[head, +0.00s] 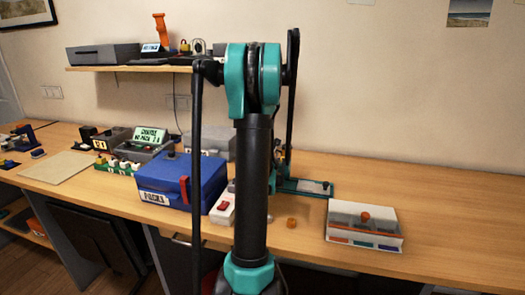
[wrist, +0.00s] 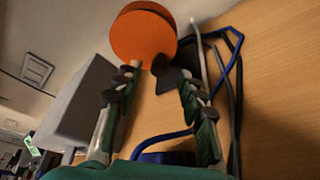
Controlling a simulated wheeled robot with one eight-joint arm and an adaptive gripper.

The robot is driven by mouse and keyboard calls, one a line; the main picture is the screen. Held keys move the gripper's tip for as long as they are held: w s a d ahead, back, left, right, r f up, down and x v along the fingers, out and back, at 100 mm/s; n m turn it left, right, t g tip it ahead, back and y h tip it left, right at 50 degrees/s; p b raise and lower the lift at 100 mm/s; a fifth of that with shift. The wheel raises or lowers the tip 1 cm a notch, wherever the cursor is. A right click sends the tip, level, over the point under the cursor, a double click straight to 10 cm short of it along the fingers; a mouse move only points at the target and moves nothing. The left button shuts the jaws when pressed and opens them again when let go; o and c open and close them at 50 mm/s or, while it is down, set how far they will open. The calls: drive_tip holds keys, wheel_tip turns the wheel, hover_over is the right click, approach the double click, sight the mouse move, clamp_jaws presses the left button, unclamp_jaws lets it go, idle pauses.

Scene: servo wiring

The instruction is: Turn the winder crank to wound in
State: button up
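In the wrist view a round orange disc-shaped part (wrist: 143,37) with a dark edge behind it fills the top middle. It may be the knob of the winder crank, but I cannot be sure.
Blue and grey cables (wrist: 226,75) run beside the right finger. The bench's right side is clear.

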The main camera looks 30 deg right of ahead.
drive_tip(key=v, duration=1)
drive_tip(key=shift+s+a, duration=0.15)
drive_tip(key=shift+s, duration=0.1)
